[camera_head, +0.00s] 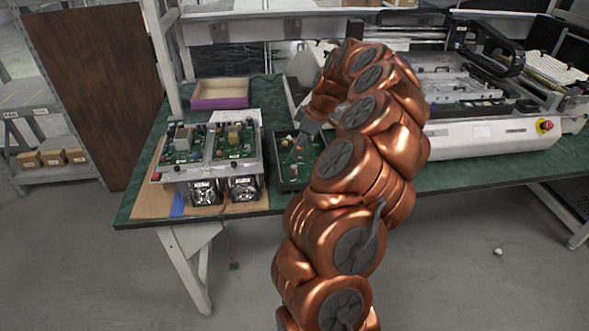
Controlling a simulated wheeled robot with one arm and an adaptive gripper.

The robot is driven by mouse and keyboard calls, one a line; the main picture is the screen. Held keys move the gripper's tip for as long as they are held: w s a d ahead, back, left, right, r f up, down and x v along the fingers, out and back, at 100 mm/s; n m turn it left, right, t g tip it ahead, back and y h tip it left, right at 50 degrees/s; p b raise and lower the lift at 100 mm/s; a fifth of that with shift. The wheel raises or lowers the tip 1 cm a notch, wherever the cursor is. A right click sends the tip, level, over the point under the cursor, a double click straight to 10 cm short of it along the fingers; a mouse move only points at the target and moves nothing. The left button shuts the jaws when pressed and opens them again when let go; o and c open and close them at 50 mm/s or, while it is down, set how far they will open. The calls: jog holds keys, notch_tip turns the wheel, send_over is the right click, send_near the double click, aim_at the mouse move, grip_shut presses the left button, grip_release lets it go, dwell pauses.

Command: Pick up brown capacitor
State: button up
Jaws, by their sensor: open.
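My copper arm arches over the workbench, and my gripper (303,138) hangs from its end, tilted down to the left. It is open, and I see nothing held in it. It is above a dark tray (283,184) that holds a green circuit board (291,172) with several small parts. I cannot pick out the brown capacitor with certainty; the parts are too small here, and my arm hides the right side of the tray. How high the fingertips are above the board is not clear.
A metal unit (247,171) with circuit boards and two fans stands left of the tray. A purple-lined box (220,94) is behind it. A large white machine (490,134) fills the right of the green bench (470,178). Shelves with cartons (53,157) stand at left.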

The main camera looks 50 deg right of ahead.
aim_at(294, 167)
jog(key=shift+w+d+f+p, duration=0.1)
jog(key=shift+w+f+p, duration=0.25)
jog(key=shift+f, duration=1)
jog(key=shift+w+a+f+p, duration=0.1)
jog(key=shift+f+p, duration=0.4)
jog(key=shift+f, duration=0.8)
jog(key=shift+w+d+f+p, duration=0.1)
jog(key=shift+w+f+p, duration=0.25)
jog(key=shift+f, duration=1)
jog(key=shift+s, duration=0.1)
jog(key=shift+c, duration=0.4)
jog(key=c, duration=0.9)
jog(key=shift+r+b, duration=0.75)
jog(key=shift+r, duration=1)
jog(key=s+a+b, duration=0.1)
jog(key=s+a, duration=0.2)
jog(key=s, duration=0.1)
jog(key=s+a+r+b, duration=0.1)
jog(key=s+a, duration=0.2)
jog(key=s, duration=0.1)
jog(key=s+a+b, duration=0.1)
jog(key=s+a, duration=0.2)
jog(key=s, duration=0.2)
jog(key=shift+s+a+r+b, duration=0.1)
jog(key=shift+r+b, duration=0.15)
jog(key=shift+b, duration=0.15)
